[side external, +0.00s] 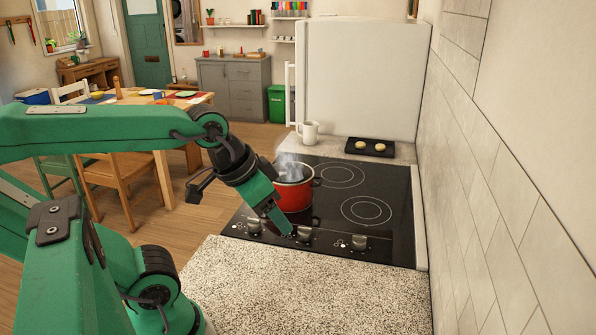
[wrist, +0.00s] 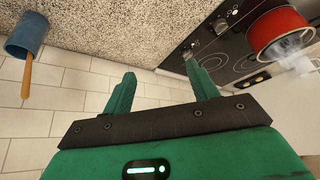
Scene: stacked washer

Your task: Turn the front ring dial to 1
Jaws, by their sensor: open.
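The black glass hob (side external: 335,240) carries a row of grey dials along its front edge. There is a left dial (side external: 254,225), a middle dial (side external: 304,234) and a right dial (side external: 359,242). Their settings are too small to read, and I cannot tell which one is the front ring dial. My green gripper (side external: 285,226) points down over the hob's front, its tips close to the middle dial; contact cannot be told. In the wrist view my gripper (wrist: 160,75) is open, with nothing between its fingers. A dial (wrist: 189,50) shows beyond the right finger.
A steaming red pot (side external: 293,193) stands on the hob just behind my gripper and shows at upper right in the wrist view (wrist: 272,32). A white mug (side external: 309,133) and a dark tray (side external: 370,150) stand behind. A tiled wall (side external: 490,190) bounds the right.

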